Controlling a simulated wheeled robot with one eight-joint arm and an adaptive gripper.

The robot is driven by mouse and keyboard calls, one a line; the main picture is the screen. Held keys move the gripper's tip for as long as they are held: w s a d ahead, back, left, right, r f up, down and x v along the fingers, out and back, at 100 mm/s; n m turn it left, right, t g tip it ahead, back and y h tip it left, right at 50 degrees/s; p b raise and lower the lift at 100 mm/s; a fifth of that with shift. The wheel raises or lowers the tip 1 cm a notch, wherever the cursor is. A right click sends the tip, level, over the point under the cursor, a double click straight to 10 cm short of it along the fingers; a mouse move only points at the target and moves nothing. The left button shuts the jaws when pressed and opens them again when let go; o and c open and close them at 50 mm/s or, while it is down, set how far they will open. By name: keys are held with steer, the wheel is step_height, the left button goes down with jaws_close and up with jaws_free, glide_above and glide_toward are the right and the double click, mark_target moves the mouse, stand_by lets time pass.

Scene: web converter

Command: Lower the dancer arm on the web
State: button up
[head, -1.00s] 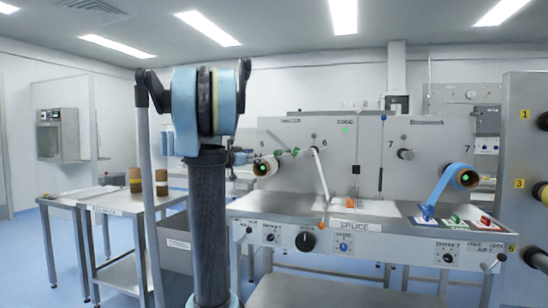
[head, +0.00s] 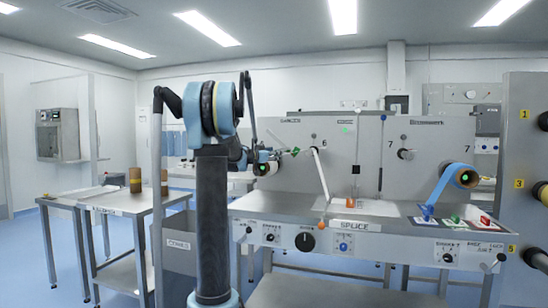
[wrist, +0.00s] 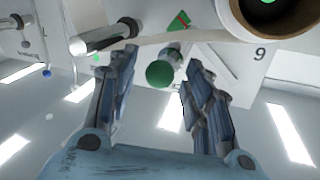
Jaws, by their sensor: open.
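A cylinder with a dark green round end (wrist: 160,74) sticks out from the grey panel in the wrist view. It lies between the fingers of my open gripper (wrist: 160,68), with a gap on both sides. I cannot tell whether it is the dancer arm's handle. A small green piece (head: 295,151) shows on the panel in the head view, left of a white roller. The white web (head: 321,174) slants from that roller down to the table.
A web roll with a green centre (head: 265,169) sits left on the panel, close to my gripper; its cardboard core (wrist: 268,18) shows at the wrist view's top right. A metal roller (wrist: 105,38) is at upper left. A blue web roll (head: 466,178) is farther right.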

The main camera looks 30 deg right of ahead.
steer(key=shift+x, duration=1.05)
jaws_close()
steer(key=shift+a, duration=0.1)
steer(key=shift+r, duration=0.1)
